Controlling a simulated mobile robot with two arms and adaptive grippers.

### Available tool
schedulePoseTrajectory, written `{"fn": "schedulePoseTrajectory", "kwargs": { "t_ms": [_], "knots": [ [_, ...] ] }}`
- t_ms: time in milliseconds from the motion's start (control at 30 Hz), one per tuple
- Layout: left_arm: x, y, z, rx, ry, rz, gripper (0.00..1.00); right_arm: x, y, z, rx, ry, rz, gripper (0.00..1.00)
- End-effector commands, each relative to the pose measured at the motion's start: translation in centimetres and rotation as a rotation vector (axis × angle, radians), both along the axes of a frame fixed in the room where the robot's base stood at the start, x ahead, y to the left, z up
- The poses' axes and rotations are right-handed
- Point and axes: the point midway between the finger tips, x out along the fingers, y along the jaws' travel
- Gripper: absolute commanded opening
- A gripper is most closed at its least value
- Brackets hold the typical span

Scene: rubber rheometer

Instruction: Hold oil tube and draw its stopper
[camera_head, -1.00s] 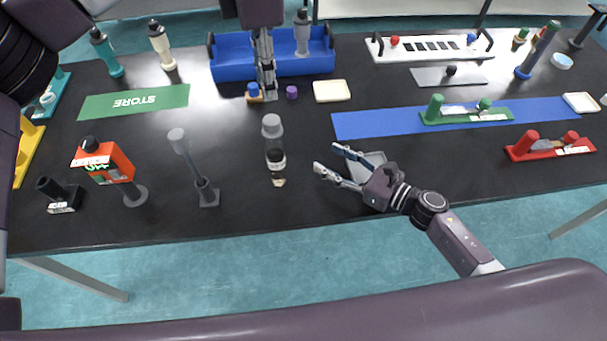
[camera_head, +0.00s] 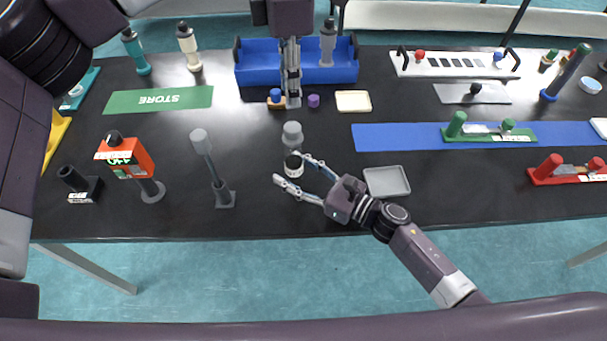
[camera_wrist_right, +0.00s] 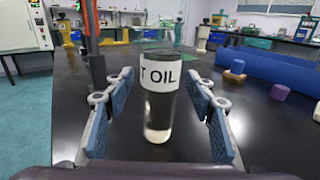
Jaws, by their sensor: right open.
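The oil tube (camera_head: 293,167) stands upright on the black table, with a clear lower part and a white label. Its label reads "T OIL" in the right wrist view (camera_wrist_right: 165,77). A grey knob-shaped top, apparently the stopper (camera_head: 292,131), shows above the tube in the head view. My right gripper (camera_head: 291,171) is open, its fingers on either side of the tube; the right wrist view shows gaps on both sides. My left gripper (camera_head: 292,104) points down, above and behind the stopper in the picture, not visibly touching it. Its fingers look close together, but their opening is unclear.
A small orange piece with a blue knob (camera_head: 276,99) and a purple cap (camera_head: 313,101) lie beside my left fingers. A grey tray (camera_head: 387,181) is right of the tube, a grey stand (camera_head: 223,195) left. A blue rack (camera_head: 255,78) stands behind.

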Motion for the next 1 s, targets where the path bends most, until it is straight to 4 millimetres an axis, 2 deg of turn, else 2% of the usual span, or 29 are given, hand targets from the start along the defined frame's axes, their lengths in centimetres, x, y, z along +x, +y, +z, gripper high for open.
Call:
{"fn": "schedulePoseTrajectory", "kwargs": {
  "t_ms": [300,733,933,1000],
  "knots": [
    [0.0,0.0,0.0,0.0,0.0,0.0,0.29,0.1,0.2,0.0,-0.001,0.001,-0.001,0.48],
    [0.0,0.0,0.0,0.0,0.0,0.0,0.29,0.1,0.1,0.0,-0.001,0.001,-0.001,0.02],
    [0.0,1.0,0.1,-0.042,-0.002,0.019,0.51,0.1,0.1,0.0,-0.001,0.001,-0.001,0.02],
    [-0.1,1.6,0.3,-0.071,-0.006,0.032,0.53,0.1,0.1,0.0,-0.001,0.001,-0.001,0.02]
  ]
}}
